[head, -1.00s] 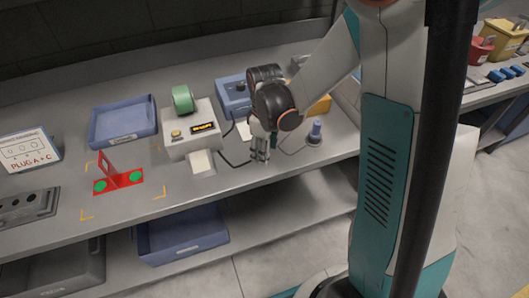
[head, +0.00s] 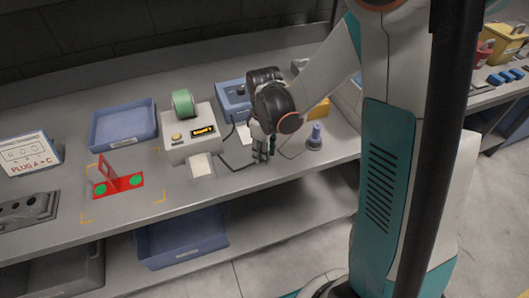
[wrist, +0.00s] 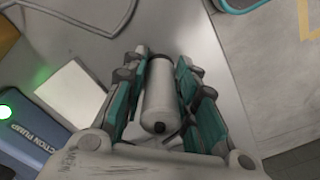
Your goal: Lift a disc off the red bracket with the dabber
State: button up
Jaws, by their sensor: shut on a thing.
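The red bracket (head: 118,184) lies on the bench at the left, with an upright red plate at its back. Two green discs rest on it, a left one (head: 99,189) and a right one (head: 136,181). My gripper (head: 262,156) points down over the bench, well to the right of the bracket. In the wrist view my gripper (wrist: 163,65) is shut around a pale cylinder, which looks like the dabber (wrist: 159,92). It has a dark tip at its near end; its far end is hard to make out.
A blue suction pump (head: 233,100) is behind the gripper. A blue-topped peg (head: 316,135) is to its right. A blue tray (head: 123,126) lies behind the bracket.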

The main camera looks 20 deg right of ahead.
notch_tip(320, 180, up, 19)
jog(key=p, duration=0.6)
